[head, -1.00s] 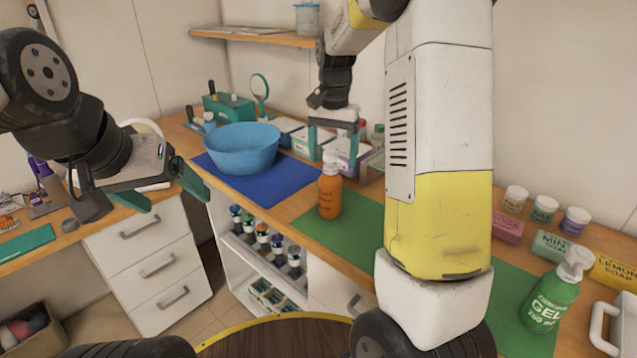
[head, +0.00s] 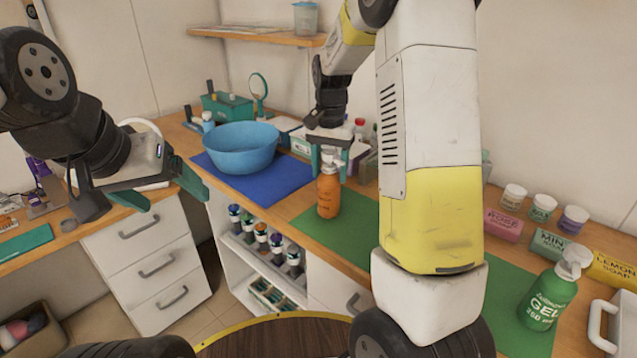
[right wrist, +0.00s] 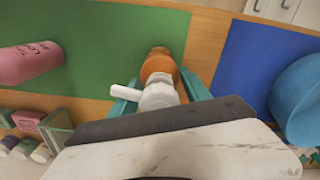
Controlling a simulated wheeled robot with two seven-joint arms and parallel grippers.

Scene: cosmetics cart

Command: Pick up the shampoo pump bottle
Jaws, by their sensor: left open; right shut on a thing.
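The orange pump bottle (head: 328,196) with a white pump head stands upright on the green mat (head: 356,226); its label is too small to read. It also shows in the right wrist view (right wrist: 158,64), with its white pump (right wrist: 158,96) between the fingers. My right gripper (head: 331,168) comes down from above and is shut on the bottle around its pump and neck. The bottle appears to rest on the mat still. My left gripper (head: 172,200) is open and empty at the left, in front of the white drawers, far from the bottle.
A blue basin (head: 241,150) sits on a blue mat left of the bottle. A green gel pump bottle (head: 548,296) and soap boxes (head: 553,243) are at the right. A pink bottle (right wrist: 30,64) lies left in the right wrist view. Boxes stand behind.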

